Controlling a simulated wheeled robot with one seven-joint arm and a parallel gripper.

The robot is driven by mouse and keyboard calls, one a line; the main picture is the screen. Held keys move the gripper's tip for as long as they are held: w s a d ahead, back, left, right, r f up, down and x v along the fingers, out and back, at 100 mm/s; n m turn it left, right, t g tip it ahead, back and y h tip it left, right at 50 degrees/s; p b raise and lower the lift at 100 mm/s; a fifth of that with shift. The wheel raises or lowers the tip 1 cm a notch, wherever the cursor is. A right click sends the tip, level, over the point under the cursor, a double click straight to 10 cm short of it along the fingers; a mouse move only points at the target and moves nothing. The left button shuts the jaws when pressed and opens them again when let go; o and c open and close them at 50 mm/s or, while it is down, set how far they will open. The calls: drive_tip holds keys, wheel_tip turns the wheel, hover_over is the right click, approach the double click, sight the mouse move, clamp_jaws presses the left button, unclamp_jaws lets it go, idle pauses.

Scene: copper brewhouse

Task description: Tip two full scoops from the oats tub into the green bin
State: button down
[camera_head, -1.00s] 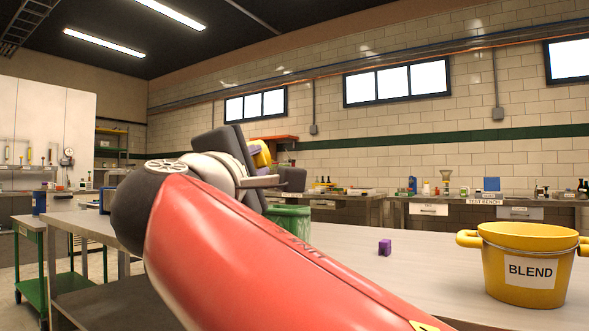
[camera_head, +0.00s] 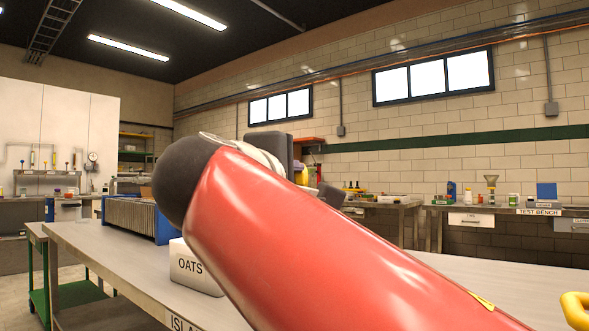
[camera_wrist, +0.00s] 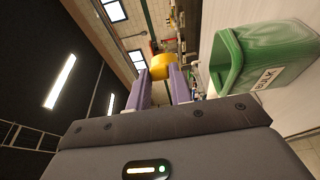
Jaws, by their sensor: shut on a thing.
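The oats tub (camera_head: 190,270) is a white box labelled OATS on the bench, partly hidden behind my red arm in the head view; its contents cannot be seen. The green bin (camera_wrist: 287,54) shows at the right of the wrist view, labelled BULK and beside my gripper; my arm hides it in the head view. My gripper (camera_wrist: 159,72) has its purple fingers shut on a yellow thing (camera_wrist: 161,62), probably the scoop. Its bowl and any oats in it cannot be made out. In the head view my arm hides most of the gripper.
A blue ribbed box (camera_head: 140,215) stands on the bench (camera_head: 85,242) behind the tub. A yellow pot handle (camera_head: 577,308) shows at the right edge. A green cart (camera_head: 72,296) is at the left. The test bench (camera_head: 535,211) runs along the back wall.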

drive_tip(key=w+d+r+m+g+y+p, duration=0.2)
drive_tip(key=d+r+m+g+y+p, duration=0.3)
drive_tip(key=m+g+y+p, duration=0.3)
drive_tip(key=shift+d+r+m+y+p, duration=0.15)
drive_tip(key=shift+m+y+p, duration=0.45)
drive_tip(key=shift+m+y, duration=0.35)
idle(1.2)
